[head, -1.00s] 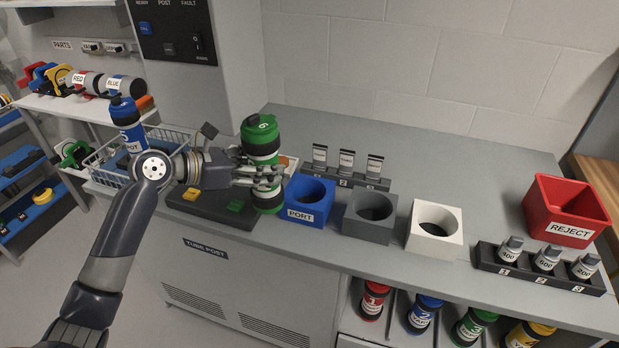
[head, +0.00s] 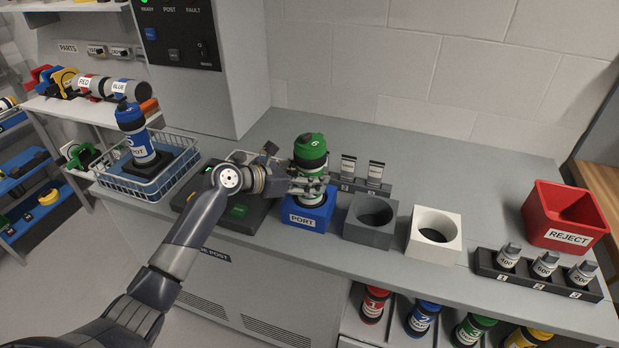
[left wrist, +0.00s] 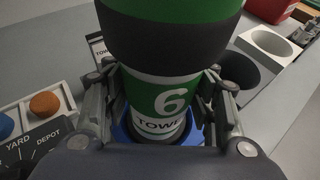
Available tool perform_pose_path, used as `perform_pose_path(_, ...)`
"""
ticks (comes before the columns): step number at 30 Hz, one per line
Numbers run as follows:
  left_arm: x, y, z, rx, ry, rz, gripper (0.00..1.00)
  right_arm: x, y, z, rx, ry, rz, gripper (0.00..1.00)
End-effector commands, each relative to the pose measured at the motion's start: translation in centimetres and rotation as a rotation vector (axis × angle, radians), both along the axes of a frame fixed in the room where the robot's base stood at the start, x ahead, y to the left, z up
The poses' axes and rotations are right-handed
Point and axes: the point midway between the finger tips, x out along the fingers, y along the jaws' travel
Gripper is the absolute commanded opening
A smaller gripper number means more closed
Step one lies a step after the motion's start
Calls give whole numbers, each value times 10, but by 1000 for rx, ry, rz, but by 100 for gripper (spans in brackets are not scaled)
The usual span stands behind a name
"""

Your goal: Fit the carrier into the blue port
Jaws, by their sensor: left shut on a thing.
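The green carrier (head: 310,152), with a dark band and a white label, is upright at the blue port (head: 305,216), a square block marked PORT. Its lower end is over or inside the port's opening; how deep it sits is hidden. My left gripper (head: 312,185) is shut around the carrier's middle. In the left wrist view the carrier (left wrist: 165,95) shows a 6 and part of the word TOWER between the fingers, with the blue port (left wrist: 122,134) directly beneath. My right gripper is not in view.
A grey port (head: 370,218) and a white port (head: 434,234) stand to the right. Beyond them are a bottle rack (head: 538,274) and a red REJECT bin (head: 565,217). A wire basket (head: 150,185) holding a blue carrier (head: 137,132) is at left.

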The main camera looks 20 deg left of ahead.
Motion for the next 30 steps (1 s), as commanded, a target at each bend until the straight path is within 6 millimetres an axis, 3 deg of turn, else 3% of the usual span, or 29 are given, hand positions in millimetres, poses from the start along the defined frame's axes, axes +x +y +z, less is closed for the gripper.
perform_pose_path(13, 0, 0, -7, -1, -3, 1, 21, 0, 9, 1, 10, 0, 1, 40)
perform_pose_path(14, 0, 0, -8, 0, -2, 1, 59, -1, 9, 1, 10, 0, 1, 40)
perform_pose_path(16, 0, 0, -8, 0, -1, 0, 72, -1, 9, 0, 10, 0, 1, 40)
perform_pose_path(30, -5, 5, -4, 1, -1, 1, 72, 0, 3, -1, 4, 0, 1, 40)
